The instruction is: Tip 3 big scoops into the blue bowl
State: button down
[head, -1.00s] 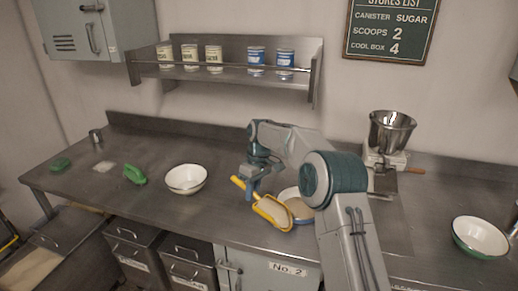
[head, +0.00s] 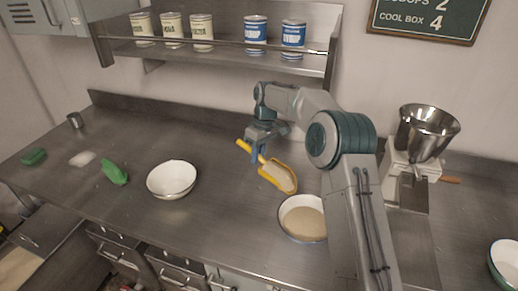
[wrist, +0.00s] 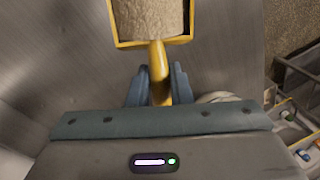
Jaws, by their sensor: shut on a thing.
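My gripper (head: 259,147) is shut on the handle of a yellow scoop (head: 267,169), which also shows in the wrist view (wrist: 179,40). The scoop holds a load of pale tan grainy stuff (wrist: 150,18). It is up and left of a blue-rimmed white bowl (head: 285,230) in the head view, apart from it. That bowl holds a broad layer of similar tan stuff. Another white bowl (head: 171,180) with a dark rim stands to the left and looks empty. A green-sided bowl (head: 502,268) is cut off at the right edge.
A green object (head: 115,172), a green block (head: 34,156) and a small metal cup (head: 75,120) lie at left. Cans line the shelf (head: 220,53). The sign (head: 425,20) is partly cut off.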

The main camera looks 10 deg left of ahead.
aim_at(268, 165)
jog(key=shift+s+d+f, duration=0.1)
jog(key=shift+s+d, duration=0.45)
jog(key=shift+s, duration=0.1)
jog(key=shift+s+d+f+b, duration=0.3)
jog(key=shift+s+d, duration=0.1)
jog(key=shift+d, duration=0.2)
jog(key=shift+s+d+f+b, duration=0.25)
jog(key=shift+s+d, duration=0.1)
jog(key=shift+d, duration=0.2)
jog(key=shift+d+t+y+b, duration=0.15)
jog(key=shift+t+y+b, duration=0.15)
jog(key=shift+b, duration=0.1)
jog(key=s+d+r+t+y+b, duration=0.1)
jog(key=d+r+b, duration=0.1)
jog(key=b, duration=0.3)
jog(key=s+d+r+t+y+b, duration=0.1)
jog(key=y+b, duration=0.1)
jog(key=b, duration=0.3)
jog(key=shift+s+d+r+n, duration=0.3)
jog(key=shift+s+d+r, duration=0.1)
jog(key=s+d+r+t+y+b, duration=0.3)
jog(key=s+d+y+b, duration=0.1)
jog(key=b, duration=1.1)
jog(key=shift+d+r+n+y+b, duration=0.35)
jog(key=shift+d+y, duration=0.15)
jog(key=shift+d, duration=0.5)
jog(key=shift+s+r, duration=0.1)
jog(key=shift+r, duration=0.1)
